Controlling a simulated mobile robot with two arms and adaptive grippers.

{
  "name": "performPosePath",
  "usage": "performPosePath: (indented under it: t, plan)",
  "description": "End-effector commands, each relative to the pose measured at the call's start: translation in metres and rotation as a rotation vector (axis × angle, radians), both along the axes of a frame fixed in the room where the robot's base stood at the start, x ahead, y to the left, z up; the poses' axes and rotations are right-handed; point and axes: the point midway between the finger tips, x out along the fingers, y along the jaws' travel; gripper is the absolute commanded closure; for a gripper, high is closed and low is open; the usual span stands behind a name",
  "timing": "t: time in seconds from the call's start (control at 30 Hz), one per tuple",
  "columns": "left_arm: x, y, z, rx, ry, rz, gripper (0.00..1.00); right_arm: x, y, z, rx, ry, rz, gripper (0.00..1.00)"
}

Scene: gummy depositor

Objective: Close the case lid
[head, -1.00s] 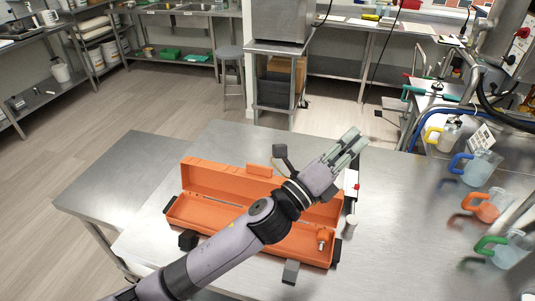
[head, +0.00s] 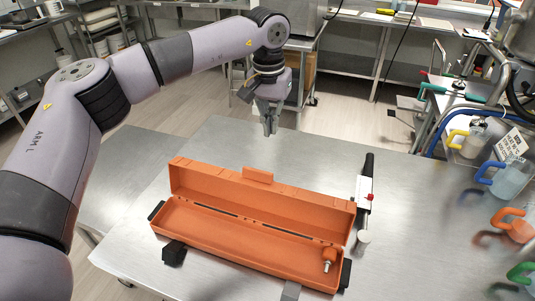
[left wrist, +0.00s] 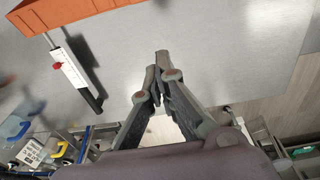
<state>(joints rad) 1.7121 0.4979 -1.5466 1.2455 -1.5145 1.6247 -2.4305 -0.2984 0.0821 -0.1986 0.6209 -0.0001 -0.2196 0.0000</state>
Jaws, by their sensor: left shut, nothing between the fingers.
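The orange case stands open on the metal table, its long base (head: 225,247) toward the front and its lid (head: 290,200) raised upright along the back edge. A small orange piece with a metal tip (head: 329,258) lies at the right end inside the base. My left gripper (head: 269,130) hangs fingers-down behind the lid, apart from it, with its fingers shut and empty. In the left wrist view the shut fingertips (left wrist: 161,60) are over bare table, and part of the orange case (left wrist: 75,15) shows at the top left. My right gripper is not in view.
Jugs with blue (head: 508,178) and orange (head: 512,225) handles stand at the right. The table behind the lid is clear.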

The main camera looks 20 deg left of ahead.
Motion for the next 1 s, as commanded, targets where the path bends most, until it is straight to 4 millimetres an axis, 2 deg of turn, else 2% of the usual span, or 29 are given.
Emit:
performPosePath:
  t: [0.07,0.17,0.6,0.8,1.0]
  plan:
    - [0.001,0.008,0.0,0.025,0.001,-0.001,1.0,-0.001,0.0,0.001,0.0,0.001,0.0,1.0]
    - [0.001,0.009,-0.009,0.03,0.003,-0.003,1.0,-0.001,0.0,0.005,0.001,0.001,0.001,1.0]
    - [0.006,0.007,-0.095,0.026,0.003,-0.004,1.0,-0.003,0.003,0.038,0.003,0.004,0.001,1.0]
    - [-0.017,0.008,-0.085,0.023,0.0,-0.004,1.0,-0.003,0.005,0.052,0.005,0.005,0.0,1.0]
    - [-0.029,0.009,-0.085,0.024,0.001,-0.003,1.0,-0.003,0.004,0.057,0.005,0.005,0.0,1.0]
